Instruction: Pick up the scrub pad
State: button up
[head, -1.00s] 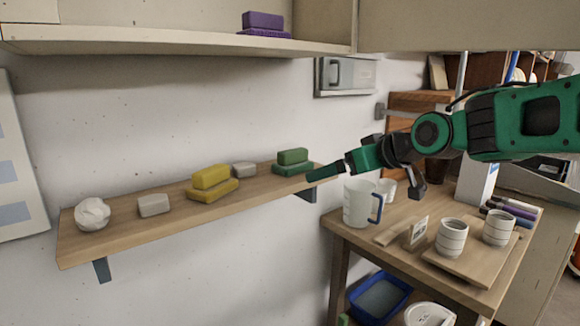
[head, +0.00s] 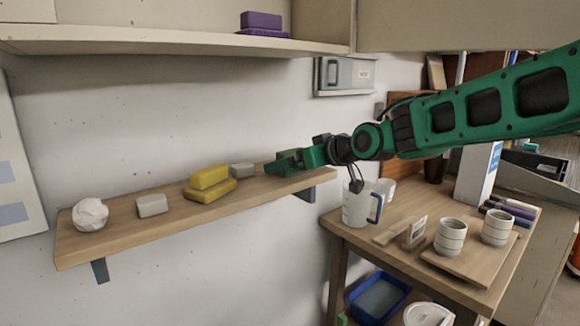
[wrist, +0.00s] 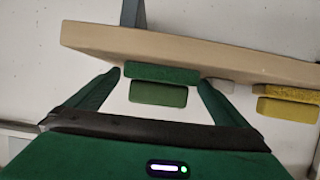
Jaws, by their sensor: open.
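The green scrub pad (wrist: 158,95) is a lighter green block resting on a darker green slab (wrist: 162,73) on the wooden wall shelf (head: 130,232). The wrist view shows it upside down, against the shelf. My gripper (head: 281,164) is at the right end of the shelf and hides most of the pad in the head view. In the wrist view my gripper (wrist: 161,78) is open, with one finger on each side of the slab. A small gap seems to show at each side.
Beside the pad is a grey block (head: 242,170), then a yellow block pair (head: 210,184), a pale block (head: 152,205) and a white crumpled ball (head: 90,214). A purple block (head: 262,20) sits on the upper shelf. A white jug (head: 356,207) stands below my arm.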

jog(key=shift+w+a+f, duration=0.2)
jog(key=shift+w+a, duration=0.1)
jog(key=shift+w, duration=0.15)
jog(key=c, duration=1.2)
jog(key=shift+o, duration=0.2)
jog(key=shift+r, duration=0.1)
